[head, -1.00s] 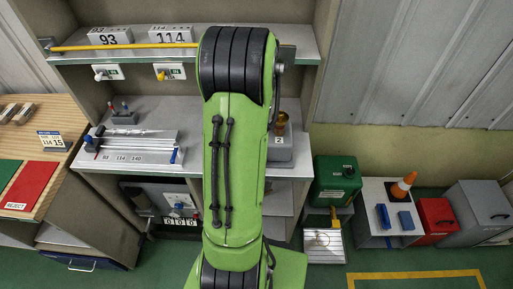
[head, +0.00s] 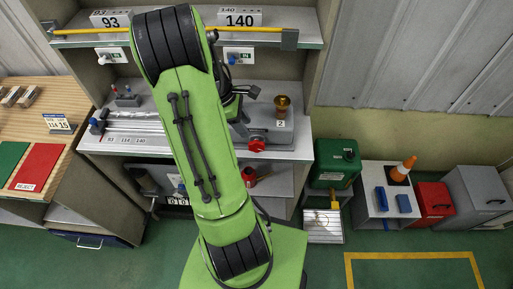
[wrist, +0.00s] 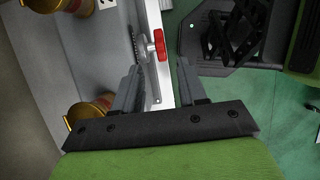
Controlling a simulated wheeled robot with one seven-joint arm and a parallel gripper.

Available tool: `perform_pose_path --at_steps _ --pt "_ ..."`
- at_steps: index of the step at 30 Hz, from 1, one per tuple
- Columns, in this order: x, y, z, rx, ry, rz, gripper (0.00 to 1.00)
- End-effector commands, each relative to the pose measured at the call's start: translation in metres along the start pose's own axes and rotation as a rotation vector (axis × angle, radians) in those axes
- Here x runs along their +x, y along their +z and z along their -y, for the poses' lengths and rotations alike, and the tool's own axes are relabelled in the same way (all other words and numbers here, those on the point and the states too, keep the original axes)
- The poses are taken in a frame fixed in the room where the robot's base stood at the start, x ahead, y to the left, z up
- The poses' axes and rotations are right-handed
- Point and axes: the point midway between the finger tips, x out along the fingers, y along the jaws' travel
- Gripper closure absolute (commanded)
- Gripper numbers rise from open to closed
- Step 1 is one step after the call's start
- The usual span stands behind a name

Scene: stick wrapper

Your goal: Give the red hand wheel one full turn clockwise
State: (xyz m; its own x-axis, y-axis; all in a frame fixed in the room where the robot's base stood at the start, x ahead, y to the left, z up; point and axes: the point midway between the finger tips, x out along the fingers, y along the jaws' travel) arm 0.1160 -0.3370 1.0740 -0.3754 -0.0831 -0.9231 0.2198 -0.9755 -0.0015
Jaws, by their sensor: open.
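The red hand wheel (head: 257,144) sits on the front of a grey machine (head: 272,126) at the right end of the workbench. In the wrist view the red hand wheel (wrist: 160,45) is seen edge-on, on a short silver shaft. My gripper (wrist: 158,78) is open and empty. The wheel shows beyond the fingertips, in line with the gap between them, apart from both fingers. In the head view my green arm hides most of the gripper and part of the machine.
A brass cup (head: 282,103) stands on the machine. A ruled measuring fixture (head: 135,139) lies left of my arm. A yellow rod (head: 205,29) runs along the upper shelf.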

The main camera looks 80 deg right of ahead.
Motion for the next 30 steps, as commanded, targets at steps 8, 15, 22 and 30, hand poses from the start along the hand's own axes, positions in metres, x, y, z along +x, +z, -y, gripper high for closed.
perform_pose_path --at_steps 8,15,22,30 --pt "0.058 -0.004 0.0 0.002 0.001 -0.002 0.58" --pt "0.094 -0.003 0.0 0.003 0.001 -0.002 0.58" --pt "0.105 -0.001 0.0 0.001 0.001 -0.002 0.58" --pt "0.103 0.0 0.0 0.001 0.001 -0.002 0.66"
